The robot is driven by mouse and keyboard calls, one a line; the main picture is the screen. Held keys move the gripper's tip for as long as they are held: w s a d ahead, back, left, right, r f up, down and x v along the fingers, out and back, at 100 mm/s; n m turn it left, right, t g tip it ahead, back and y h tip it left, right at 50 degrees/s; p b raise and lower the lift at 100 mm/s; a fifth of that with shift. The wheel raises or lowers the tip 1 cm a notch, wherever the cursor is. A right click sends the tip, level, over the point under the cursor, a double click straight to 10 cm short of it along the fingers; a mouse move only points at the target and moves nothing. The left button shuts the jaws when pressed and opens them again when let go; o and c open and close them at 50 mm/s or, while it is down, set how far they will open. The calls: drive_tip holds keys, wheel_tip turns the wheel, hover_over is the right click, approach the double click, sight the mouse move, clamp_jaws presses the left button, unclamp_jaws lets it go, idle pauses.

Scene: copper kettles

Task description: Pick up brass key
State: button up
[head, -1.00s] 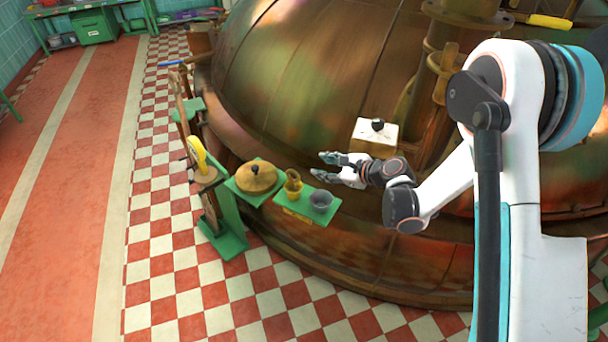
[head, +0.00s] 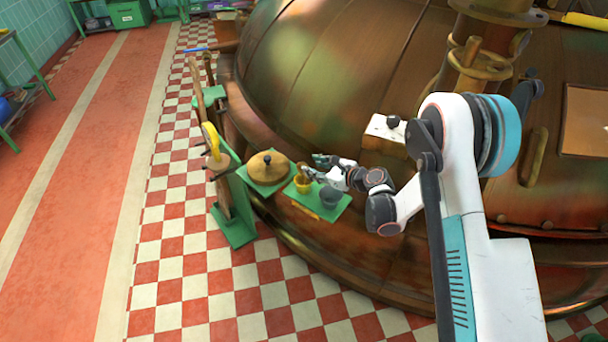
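A small brass-yellow object (head: 303,184) stands on a green shelf (head: 294,194) fixed against the big copper kettle. It may be or hold the brass key, but it is too small to tell. A grey cup (head: 330,196) stands to its right on the same shelf. My gripper (head: 315,167) is just above and behind the brass object in the picture, pointing left. Its two fingers look apart, and I see nothing held between them. The gripper overlaps the top of the brass object, and I cannot tell whether they touch.
A round wooden lid with a dark knob (head: 268,167) lies on a green shelf to the left. A green stand with a yellow-topped wheel (head: 211,141) is further left. The checkered floor (head: 230,300) is clear.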

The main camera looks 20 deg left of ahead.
sight(305, 165)
drive_tip(key=b+x, duration=0.1)
drive_tip(key=x, duration=0.1)
drive_tip(key=b+x, duration=0.1)
drive_tip(key=x, duration=0.1)
drive_tip(key=shift+s+a+f, duration=0.15)
drive_tip(key=shift+f, duration=0.3)
drive_tip(key=shift+w+a+f+b, duration=0.1)
drive_tip(key=shift+w+a+b, duration=0.15)
drive_tip(key=shift+a+b, duration=0.1)
clamp_jaws()
